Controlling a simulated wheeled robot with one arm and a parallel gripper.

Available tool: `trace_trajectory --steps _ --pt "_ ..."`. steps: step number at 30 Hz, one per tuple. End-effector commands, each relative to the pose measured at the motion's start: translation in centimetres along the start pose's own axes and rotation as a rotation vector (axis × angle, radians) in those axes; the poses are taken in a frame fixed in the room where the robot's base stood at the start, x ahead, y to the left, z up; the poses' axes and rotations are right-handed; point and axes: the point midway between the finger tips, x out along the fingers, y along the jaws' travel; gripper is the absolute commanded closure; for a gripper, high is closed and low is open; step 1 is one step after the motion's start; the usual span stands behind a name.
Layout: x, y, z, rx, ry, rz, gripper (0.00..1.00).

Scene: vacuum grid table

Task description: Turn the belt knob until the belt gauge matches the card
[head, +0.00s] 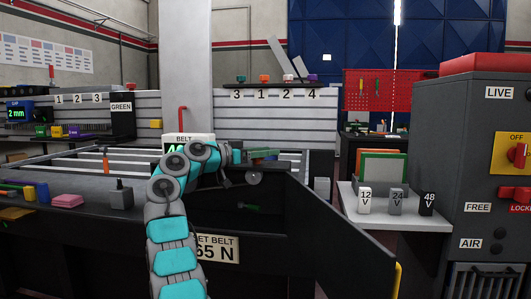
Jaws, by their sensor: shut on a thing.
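The belt gauge (175,149) is a lit green display under a BELT label at the machine's left post. My arm covers most of it; a first digit that looks like a 4 shows, and the full reading is hidden. The card (228,251) on the front panel is partly covered by my arm; it reads "...ET BELT" and "65 N". My gripper (243,174) is at the front edge of the machine, small and partly hidden by my own wrist. It appears shut on the round grey belt knob (255,178); the finger contact is not clear.
An open dark panel (340,230) with a yellow handle (397,280) slants toward me on the right. A pink block (67,201) and other small parts lie on the left ledge.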

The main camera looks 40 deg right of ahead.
Motion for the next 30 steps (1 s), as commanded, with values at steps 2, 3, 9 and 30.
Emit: trace_trajectory --steps 2,3,9,30 --pt "-0.04 -0.01 -0.05 0.002 0.001 0.000 0.97" --pt "-0.05 -0.01 -0.05 0.002 0.001 0.000 0.97" --pt "-0.03 -0.02 -0.02 0.001 0.001 0.000 0.97" --pt "-0.59 -0.05 0.04 0.000 0.001 0.000 0.11"
